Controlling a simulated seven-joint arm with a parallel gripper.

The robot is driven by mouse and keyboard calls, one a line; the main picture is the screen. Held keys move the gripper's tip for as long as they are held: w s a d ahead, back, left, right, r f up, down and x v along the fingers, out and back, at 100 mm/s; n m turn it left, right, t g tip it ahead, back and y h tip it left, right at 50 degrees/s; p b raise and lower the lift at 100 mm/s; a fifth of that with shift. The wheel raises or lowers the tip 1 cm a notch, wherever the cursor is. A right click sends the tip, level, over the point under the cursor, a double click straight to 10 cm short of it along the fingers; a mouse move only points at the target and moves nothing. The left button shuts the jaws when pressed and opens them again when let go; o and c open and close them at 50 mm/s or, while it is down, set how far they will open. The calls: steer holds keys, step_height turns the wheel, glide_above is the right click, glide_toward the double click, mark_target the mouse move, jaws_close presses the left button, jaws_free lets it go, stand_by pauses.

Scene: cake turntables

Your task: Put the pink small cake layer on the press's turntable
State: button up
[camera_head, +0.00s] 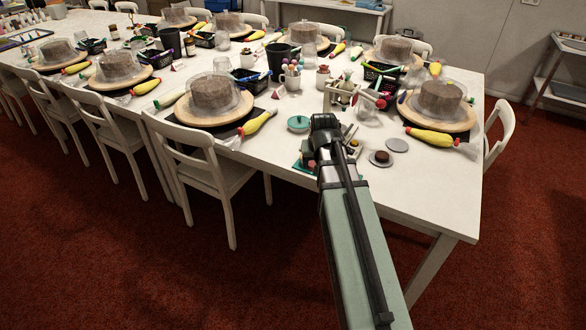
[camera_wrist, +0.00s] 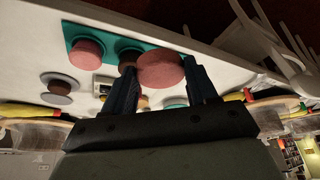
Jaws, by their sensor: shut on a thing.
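In the wrist view a pink round cake layer (camera_wrist: 160,72) sits between the two fingers of my gripper (camera_wrist: 161,78), which is shut on it. A second pink round layer (camera_wrist: 88,50) lies on a teal board (camera_wrist: 75,32) beside it; a pink piece also shows on the board in the head view (camera_head: 311,165). In the head view my gripper is mostly hidden behind my own arm, over the board. A small cream and green device with a red knob, apparently the press (camera_head: 343,95), stands beyond my gripper. I cannot make out its turntable clearly.
A teal round piece (camera_head: 298,123) lies to the left. Covered cakes on wooden turntables and yellow piping bags (camera_head: 258,122) crowd the table. The near right corner is clear.

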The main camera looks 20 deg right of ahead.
steer(key=w+d+n, duration=0.1)
steer(key=w+d, duration=0.7)
steer(key=w, duration=0.3)
steer(key=w+d+r+n+y, duration=0.1)
steer(key=w+d+n, duration=0.1)
steer(key=w+d, duration=0.6)
steer(key=w, duration=0.3)
steer(key=shift+w+d+r, duration=0.15)
steer(key=shift+w+d, duration=0.05)
steer(key=shift+f, duration=3.35)
steer(key=shift+f, duration=0.35)
